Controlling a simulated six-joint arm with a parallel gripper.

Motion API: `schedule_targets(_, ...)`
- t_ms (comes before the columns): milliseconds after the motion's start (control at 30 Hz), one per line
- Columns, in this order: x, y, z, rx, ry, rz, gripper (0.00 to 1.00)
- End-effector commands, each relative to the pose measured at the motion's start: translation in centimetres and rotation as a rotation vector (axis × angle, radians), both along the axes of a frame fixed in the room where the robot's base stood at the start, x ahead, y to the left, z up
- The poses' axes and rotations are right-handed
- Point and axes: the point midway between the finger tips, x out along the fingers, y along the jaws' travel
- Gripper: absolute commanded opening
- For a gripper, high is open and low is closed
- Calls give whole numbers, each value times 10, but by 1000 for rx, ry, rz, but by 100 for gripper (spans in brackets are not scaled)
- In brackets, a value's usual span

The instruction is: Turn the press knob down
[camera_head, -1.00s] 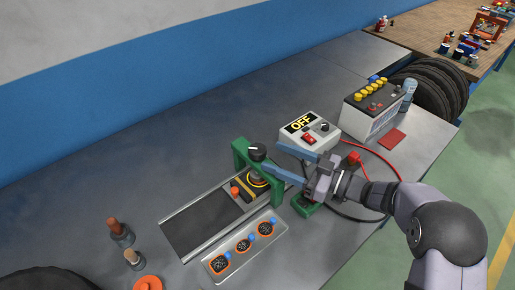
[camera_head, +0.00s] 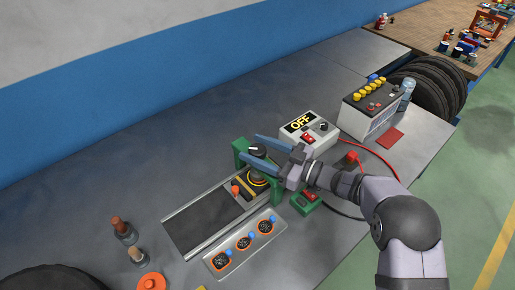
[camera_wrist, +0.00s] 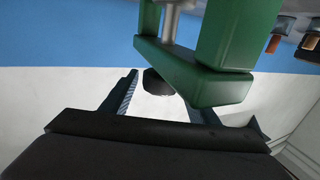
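The press knob (camera_head: 257,150) is black with a white mark and sits on top of the green press (camera_head: 240,150). My gripper (camera_head: 252,148) is open, with its two blue-grey fingers on either side of the knob. I cannot tell whether either finger touches it. In the wrist view the dark knob (camera_wrist: 158,83) shows between the open fingers, partly behind the press's green frame (camera_wrist: 190,70). The lower part of the press is partly hidden by the near finger.
A box with an OFF display (camera_head: 310,130) stands close behind my gripper, beside a battery (camera_head: 365,115). A small green box with a red switch (camera_head: 306,203) lies below my wrist. A panel with several orange-ringed dials (camera_head: 243,244) lies in front of the press.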

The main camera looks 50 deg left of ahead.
Motion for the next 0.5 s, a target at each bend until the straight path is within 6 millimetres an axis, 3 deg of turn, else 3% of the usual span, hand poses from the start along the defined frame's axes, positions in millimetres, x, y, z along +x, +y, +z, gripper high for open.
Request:
schedule_targets(33, 0, 0, 0, 0, 0, 0, 41)
schedule_targets(133, 0, 0, 0, 0, 0, 0, 17)
schedule_targets(500, 0, 0, -1, -1, 1, -33, 17)
